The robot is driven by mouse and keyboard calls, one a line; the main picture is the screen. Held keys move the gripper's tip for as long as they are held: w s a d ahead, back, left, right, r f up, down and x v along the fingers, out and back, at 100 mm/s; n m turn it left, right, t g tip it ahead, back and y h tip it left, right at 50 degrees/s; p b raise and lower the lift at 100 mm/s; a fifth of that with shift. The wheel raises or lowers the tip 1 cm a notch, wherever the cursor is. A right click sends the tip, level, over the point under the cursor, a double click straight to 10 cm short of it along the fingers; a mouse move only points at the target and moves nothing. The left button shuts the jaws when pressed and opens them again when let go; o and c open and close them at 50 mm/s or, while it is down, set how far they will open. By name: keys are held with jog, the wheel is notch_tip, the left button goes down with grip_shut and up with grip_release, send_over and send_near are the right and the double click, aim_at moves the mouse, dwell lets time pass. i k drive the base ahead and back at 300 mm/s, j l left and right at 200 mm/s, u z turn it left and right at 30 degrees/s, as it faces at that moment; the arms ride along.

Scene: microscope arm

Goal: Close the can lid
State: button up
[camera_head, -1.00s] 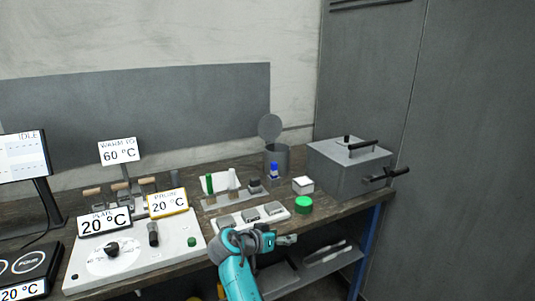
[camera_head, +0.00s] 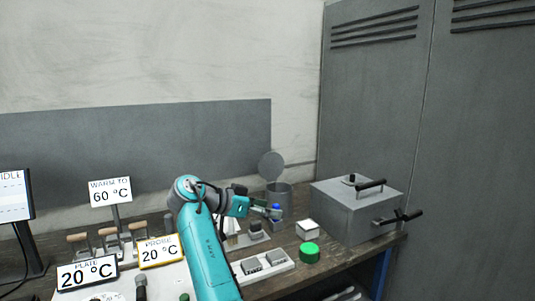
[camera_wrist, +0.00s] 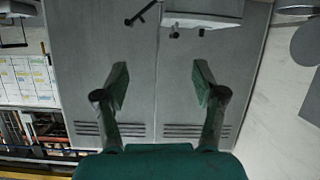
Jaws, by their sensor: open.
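The grey can (camera_head: 279,196) stands at the back of the bench, left of the grey box. Its round lid (camera_head: 271,166) is raised, standing up at the can's back left. In the wrist view the lid (camera_wrist: 306,45) shows at the right edge, partly cut off. My gripper (camera_head: 275,212) is in front of the can in the head view, level with its lower part, and I cannot tell how far apart they are. In the wrist view my gripper (camera_wrist: 160,80) has its fingers spread with nothing between them.
A grey box (camera_head: 355,208) with black handles stands right of the can. A white box (camera_head: 308,230), a green round button (camera_head: 309,252) and a blue-topped item (camera_head: 276,211) are close by. Signs reading 60 °C (camera_head: 110,192) and 20 °C (camera_head: 87,272) stand at the left.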

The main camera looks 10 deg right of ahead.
aim_at(272, 166)
jog(key=i, duration=1.75)
